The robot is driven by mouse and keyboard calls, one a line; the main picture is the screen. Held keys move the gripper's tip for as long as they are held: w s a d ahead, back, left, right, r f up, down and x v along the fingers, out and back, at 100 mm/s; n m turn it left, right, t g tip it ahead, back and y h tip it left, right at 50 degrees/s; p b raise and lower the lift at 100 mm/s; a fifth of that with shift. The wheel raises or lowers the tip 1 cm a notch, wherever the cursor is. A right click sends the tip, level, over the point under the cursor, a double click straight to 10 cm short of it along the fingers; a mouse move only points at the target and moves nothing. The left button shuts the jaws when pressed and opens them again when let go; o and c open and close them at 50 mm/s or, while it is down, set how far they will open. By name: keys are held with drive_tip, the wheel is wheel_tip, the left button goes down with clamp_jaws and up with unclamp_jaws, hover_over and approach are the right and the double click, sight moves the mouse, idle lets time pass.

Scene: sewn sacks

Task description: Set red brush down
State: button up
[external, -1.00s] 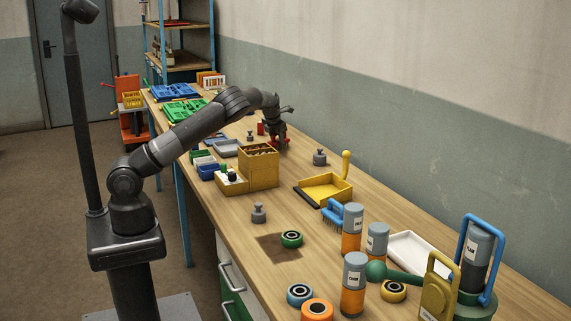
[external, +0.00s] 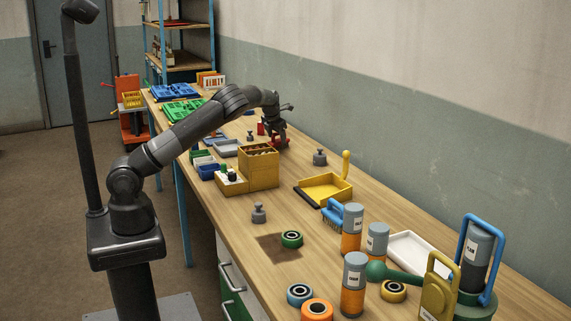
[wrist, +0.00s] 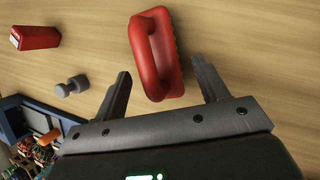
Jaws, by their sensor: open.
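The red brush (wrist: 166,52) lies on the wooden bench top in the wrist view, its looped handle towards the camera. Its near end reaches between the tips of my gripper (wrist: 162,70). The two fingers are apart, one on each side, with visible gaps to the brush. In the external view my gripper (external: 272,132) is low over the far part of the bench, and the red brush (external: 282,142) shows just beside it, partly hidden by the fingers.
In the wrist view a red container (wrist: 36,35) and a small grey weight (wrist: 72,86) stand left of the brush. A yellow box (external: 262,168), a grey weight (external: 320,157) and a yellow dustpan (external: 325,187) stand nearer on the bench.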

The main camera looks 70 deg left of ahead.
drive_tip(key=v, duration=1.1)
drive_tip(key=s+d+r+n+h, duration=0.1)
drive_tip(key=s+d+r+n, duration=0.1)
drive_tip(key=s+d+n, duration=0.7)
drive_tip(key=s+d+r+n+t+h, duration=0.1)
drive_tip(key=s+d+r+n, duration=0.1)
drive_tip(key=s+d+n, duration=0.8)
drive_tip(key=s+d+r+n+t+h, duration=0.1)
drive_tip(key=s+d+r+n, duration=0.2)
drive_tip(key=s+d+n, duration=0.7)
drive_tip(key=s+n, duration=0.3)
drive_tip(key=s, duration=0.8)
drive_tip(key=shift+s+h, duration=0.3)
drive_tip(key=shift+d, duration=0.1)
